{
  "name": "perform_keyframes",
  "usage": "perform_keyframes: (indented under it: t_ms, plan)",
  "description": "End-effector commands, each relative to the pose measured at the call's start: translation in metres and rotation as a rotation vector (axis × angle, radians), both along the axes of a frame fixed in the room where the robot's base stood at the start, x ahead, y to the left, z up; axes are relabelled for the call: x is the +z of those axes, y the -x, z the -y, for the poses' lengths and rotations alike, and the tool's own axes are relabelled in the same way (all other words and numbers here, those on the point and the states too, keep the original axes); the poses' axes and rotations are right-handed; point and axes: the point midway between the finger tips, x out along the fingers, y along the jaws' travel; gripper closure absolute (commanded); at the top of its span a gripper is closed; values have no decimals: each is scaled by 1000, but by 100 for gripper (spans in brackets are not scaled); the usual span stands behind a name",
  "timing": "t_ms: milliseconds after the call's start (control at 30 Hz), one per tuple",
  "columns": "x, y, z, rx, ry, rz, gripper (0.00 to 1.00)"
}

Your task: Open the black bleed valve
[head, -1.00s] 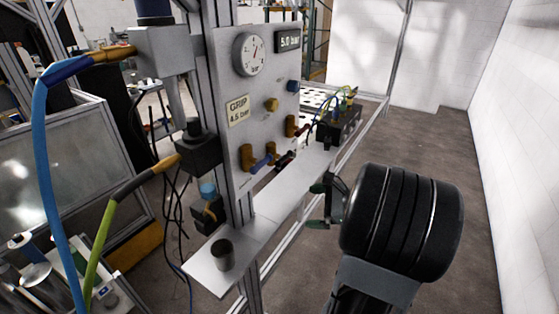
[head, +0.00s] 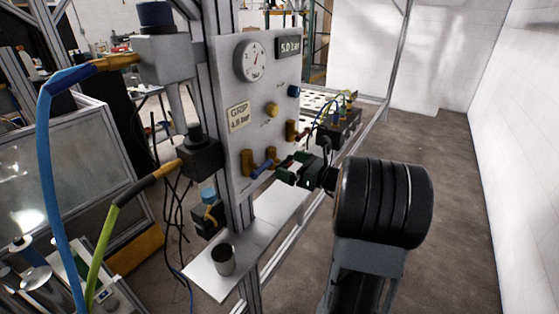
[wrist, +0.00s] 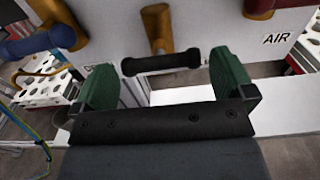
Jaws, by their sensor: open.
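The black bleed valve has a short black bar handle (wrist: 162,62) on a brass body (wrist: 158,28), seen in the wrist view. The handle lies nearly level across the picture, between my green fingertips and a little beyond them. My gripper (wrist: 167,82) is open, with one fingertip to each side of the handle and no clear contact. In the head view my gripper (head: 294,168) is at the lower part of the grey panel (head: 250,90), and it hides most of the black valve there.
A blue-handled valve (wrist: 38,42) is close on the left in the wrist view. A red-handled valve (wrist: 302,62) is at the right, near the AIR label. A white shelf (head: 262,212) runs below the panel and carries a dark cup (head: 223,260).

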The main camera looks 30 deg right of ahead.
Motion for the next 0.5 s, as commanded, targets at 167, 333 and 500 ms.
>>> perform_keyframes:
  t_ms: [167, 333, 500]
  plan:
    - [0, -22, -12, 2, 0, -1, 0]
    - [0, -34, -18, 0, 0, -1, 0]
    - [-1, -38, -21, 0, 1, -2, 0]
